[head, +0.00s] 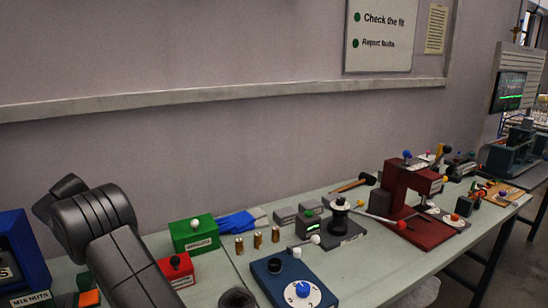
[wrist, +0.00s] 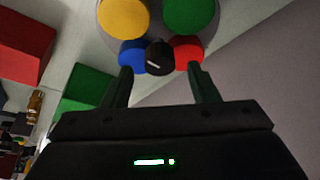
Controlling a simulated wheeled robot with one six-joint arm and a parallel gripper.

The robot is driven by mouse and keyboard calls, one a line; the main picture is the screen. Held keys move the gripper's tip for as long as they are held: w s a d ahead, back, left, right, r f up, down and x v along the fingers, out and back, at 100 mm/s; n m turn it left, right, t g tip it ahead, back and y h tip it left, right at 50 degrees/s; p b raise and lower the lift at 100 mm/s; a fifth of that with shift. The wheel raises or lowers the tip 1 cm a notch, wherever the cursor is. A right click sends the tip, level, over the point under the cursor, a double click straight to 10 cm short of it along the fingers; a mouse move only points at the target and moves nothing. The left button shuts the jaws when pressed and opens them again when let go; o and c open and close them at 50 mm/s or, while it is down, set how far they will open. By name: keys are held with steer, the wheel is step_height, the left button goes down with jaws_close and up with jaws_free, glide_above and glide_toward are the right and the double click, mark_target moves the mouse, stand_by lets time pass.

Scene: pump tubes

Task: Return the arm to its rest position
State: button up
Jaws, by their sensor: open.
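My gripper (wrist: 159,72) shows in the wrist view with its two dark fingers apart. A black knob with a white line (wrist: 160,57) shows between and just past the fingertips; I cannot tell how near it is. Behind it are round blue (wrist: 131,55), red (wrist: 187,52), yellow (wrist: 123,17) and green (wrist: 189,14) pieces on a grey disc. The blue and red pieces appear close to the fingertips, and contact cannot be told. In the head view, my dark arm (head: 125,262) rises at the lower left; my gripper is not visible there.
The long bench (head: 385,262) holds a green box (head: 194,233), a red box (head: 178,270), brass cylinders (head: 257,240), a blue dial unit (head: 268,276) and a red press (head: 398,188). A blue unit (head: 18,255) stands at far left. The wall (head: 220,150) runs behind.

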steer(key=shift+x, duration=1)
steer(key=shift+f+n, duration=0.15)
steer(key=shift+n, duration=0.15)
steer(key=shift+d+n+y+b, duration=0.15)
steer(key=shift+n+y+b, duration=0.3)
steer(key=shift+n, duration=0.35)
steer(key=n+y+b, duration=0.1)
steer(key=n+y, duration=0.1)
steer(key=n, duration=0.3)
steer(key=n+y, duration=0.1)
steer(key=n, duration=0.2)
steer(key=n+g+y+b, duration=0.1)
steer(key=n, duration=0.2)
steer(key=shift+w+d+n, duration=0.15)
steer(key=shift+d+n, duration=0.05)
steer(key=shift+n, duration=0.1)
steer(key=shift+v, duration=2.55)
steer(key=shift+w+g, duration=0.15)
steer(key=shift+g, duration=0.15)
